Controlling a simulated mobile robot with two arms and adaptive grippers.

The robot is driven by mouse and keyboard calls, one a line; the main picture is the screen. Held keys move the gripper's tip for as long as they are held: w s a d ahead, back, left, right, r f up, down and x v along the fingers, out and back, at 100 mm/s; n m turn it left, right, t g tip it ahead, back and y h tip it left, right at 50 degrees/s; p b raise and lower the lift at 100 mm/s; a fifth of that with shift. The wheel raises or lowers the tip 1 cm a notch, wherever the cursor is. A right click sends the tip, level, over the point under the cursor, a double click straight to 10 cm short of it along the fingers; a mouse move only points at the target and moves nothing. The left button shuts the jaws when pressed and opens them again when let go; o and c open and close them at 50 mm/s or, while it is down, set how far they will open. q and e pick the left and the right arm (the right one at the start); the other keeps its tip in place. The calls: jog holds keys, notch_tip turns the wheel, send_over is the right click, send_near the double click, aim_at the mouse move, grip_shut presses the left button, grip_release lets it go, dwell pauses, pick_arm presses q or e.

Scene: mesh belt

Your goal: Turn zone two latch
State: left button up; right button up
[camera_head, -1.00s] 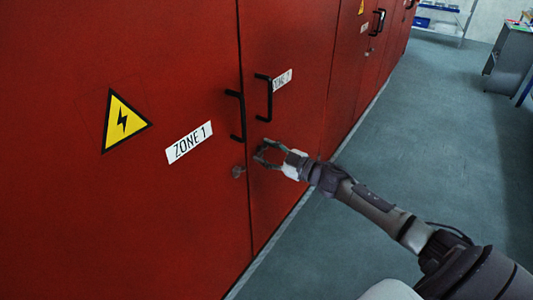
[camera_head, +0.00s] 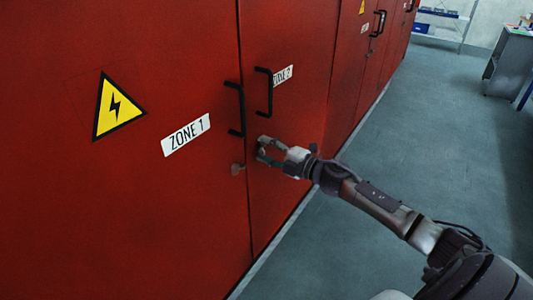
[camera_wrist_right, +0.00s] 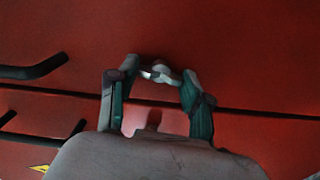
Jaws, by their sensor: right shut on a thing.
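The zone two door (camera_head: 290,120) is red, with a "ZONE 2" label (camera_head: 282,76) and a black handle (camera_head: 264,92). Its small metallic latch (camera_wrist_right: 160,72) shows between my right fingertips in the right wrist view. My right gripper (camera_head: 264,150) is at the door, below the handle, and is shut on the latch; it also shows in the right wrist view (camera_wrist_right: 160,76). In the head view the fingers largely cover the latch. My left gripper is not in view.
The zone one door (camera_head: 170,200) on the left has a label (camera_head: 186,134), a black handle (camera_head: 236,108) and a similar latch (camera_head: 237,168) close to my right gripper. The grey floor (camera_head: 420,160) is open to the right. A grey desk (camera_head: 510,60) stands far right.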

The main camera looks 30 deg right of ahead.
jog(key=shift+n+b, duration=0.3)
jog(key=shift+n, duration=0.5)
jog(key=o, duration=1.2)
jog(key=shift+c, duration=0.2)
jog(key=shift+s, duration=0.1)
jog(key=v, duration=1.2)
jog(key=shift+f, duration=0.1)
